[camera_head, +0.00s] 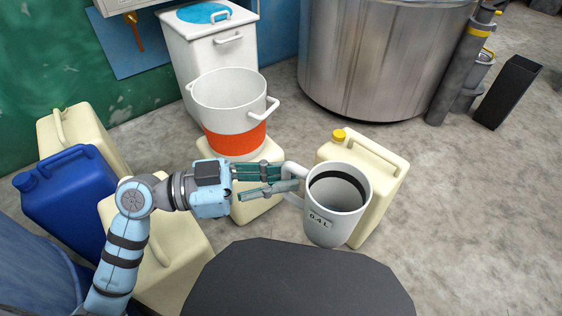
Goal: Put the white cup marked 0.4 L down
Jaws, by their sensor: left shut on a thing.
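The white cup marked 0.4 L (323,229) is in the middle of the head view, a little right of centre. It is upright or nearly so, with a dark band inside its rim. Its handle is on its left side. My left gripper (290,179) reaches in from the left and is shut on that handle. The cup overlaps a cream canister with a yellow cap (385,160) in the picture; I cannot tell how far above it or in front of it the cup is. My right gripper is not in view.
A white and orange pot (231,105) stands on a cream canister (262,205). A blue canister (70,200) and more cream canisters stand at left. A white bin (215,50) and a steel drum (375,60) stand behind. The floor at right (480,210) is clear.

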